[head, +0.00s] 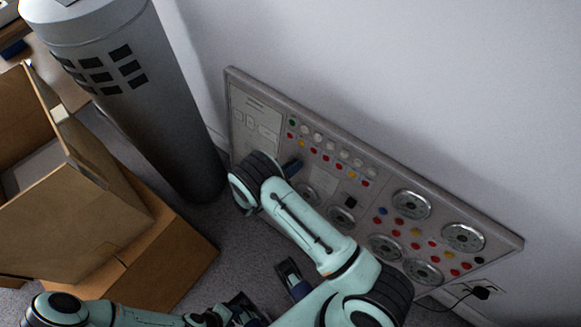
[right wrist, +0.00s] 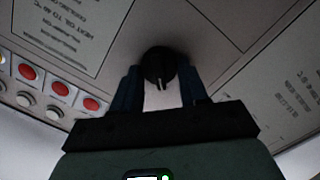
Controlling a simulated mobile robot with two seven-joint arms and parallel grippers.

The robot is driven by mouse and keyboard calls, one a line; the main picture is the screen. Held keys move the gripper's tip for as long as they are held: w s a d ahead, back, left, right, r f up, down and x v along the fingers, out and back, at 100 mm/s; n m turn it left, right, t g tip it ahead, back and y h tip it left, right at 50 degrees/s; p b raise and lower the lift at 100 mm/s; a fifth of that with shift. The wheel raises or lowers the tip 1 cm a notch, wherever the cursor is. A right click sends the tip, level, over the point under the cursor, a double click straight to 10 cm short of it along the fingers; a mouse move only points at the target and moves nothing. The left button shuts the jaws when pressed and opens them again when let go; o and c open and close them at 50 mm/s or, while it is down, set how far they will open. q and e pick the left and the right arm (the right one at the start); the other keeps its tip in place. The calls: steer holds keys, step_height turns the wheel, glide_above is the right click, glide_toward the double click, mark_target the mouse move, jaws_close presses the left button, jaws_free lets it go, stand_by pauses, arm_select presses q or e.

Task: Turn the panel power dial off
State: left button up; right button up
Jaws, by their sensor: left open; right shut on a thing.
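The control panel (head: 262,103) leans at the foot of the wall. In the right wrist view, a round black dial (right wrist: 158,65) with a pale pointer mark sits between the two dark blue fingers of my right gripper (right wrist: 160,92). The right gripper is shut on the dial. In the head view, the right gripper (head: 291,168) is at the left part of the panel, mostly behind my own wrist, which hides the dial. My left gripper (head: 267,296) is open and empty, low over the floor in front of the panel.
A grey cylinder (head: 150,120) stands left of the panel. Open cardboard boxes (head: 95,235) stand at the left. Red and white buttons (right wrist: 57,88) are beside the dial. A black plug (head: 481,292) with a cable is in the wall at lower right.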

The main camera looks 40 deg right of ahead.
steer(key=o, duration=1)
steer(key=shift+o, duration=0.2)
steer(key=shift+a, duration=0.1)
steer(key=v, duration=1.3)
steer(key=shift+a+r, duration=0.1)
